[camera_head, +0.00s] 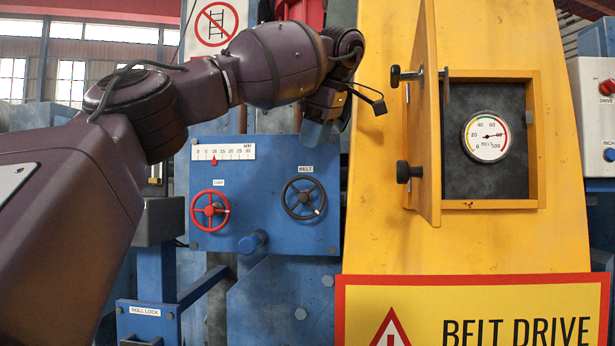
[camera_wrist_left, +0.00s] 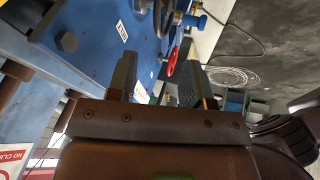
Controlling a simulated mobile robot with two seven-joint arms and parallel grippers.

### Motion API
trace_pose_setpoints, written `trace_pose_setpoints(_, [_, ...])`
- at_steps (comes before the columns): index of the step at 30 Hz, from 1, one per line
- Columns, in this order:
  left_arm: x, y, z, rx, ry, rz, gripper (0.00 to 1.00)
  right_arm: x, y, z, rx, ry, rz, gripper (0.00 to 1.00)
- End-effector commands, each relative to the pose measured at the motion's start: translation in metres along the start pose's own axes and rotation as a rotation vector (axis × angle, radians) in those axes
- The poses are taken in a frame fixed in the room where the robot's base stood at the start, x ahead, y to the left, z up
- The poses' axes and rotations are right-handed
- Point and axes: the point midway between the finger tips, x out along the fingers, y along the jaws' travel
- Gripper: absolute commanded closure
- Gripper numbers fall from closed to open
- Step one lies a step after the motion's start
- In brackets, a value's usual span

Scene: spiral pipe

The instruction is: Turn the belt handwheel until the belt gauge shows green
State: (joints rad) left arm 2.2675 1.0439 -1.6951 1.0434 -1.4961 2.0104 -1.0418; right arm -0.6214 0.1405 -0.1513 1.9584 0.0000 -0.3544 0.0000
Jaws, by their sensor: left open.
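The belt handwheel (camera_head: 304,198) is a dark spoked wheel under the BELT label on a blue panel. The round white belt gauge (camera_head: 486,138) sits inside a yellow box whose door stands open. Its needle points right, near the 80 mark; the exact colour band under the tip is hard to tell. My left gripper (camera_head: 320,130) is above the belt handwheel, apart from it, partly hidden by its own wrist. In the left wrist view its two fingers (camera_wrist_left: 157,84) are apart with nothing held between them. The right gripper is not in view.
A red GAP handwheel (camera_head: 210,210) is left of the belt wheel, with a millimetre scale (camera_head: 223,152) above. A blue knob (camera_head: 252,242) sticks out between and below the wheels. The open yellow door (camera_head: 425,120) juts out at right. A BELT DRIVE sign (camera_head: 470,280) is below.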

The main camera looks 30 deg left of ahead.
Motion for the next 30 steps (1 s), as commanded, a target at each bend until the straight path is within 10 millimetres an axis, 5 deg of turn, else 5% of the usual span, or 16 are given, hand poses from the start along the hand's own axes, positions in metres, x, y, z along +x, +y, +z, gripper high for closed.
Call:
trace_pose_setpoints(6, [0.041,-0.001,0.0,0.0,0.001,-0.003,0.54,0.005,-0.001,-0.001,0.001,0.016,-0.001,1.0])
trace_pose_setpoints(15, [0.076,0.0,0.0,-0.002,0.001,-0.001,0.54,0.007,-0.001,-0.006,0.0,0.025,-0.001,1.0])
trace_pose_setpoints(28, [0.083,0.0,0.0,-0.001,0.0,0.0,0.54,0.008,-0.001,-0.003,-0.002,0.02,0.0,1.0])
trace_pose_setpoints(30, [0.083,0.0,0.0,-0.001,0.0,0.0,0.64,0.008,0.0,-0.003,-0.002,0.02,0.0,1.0])
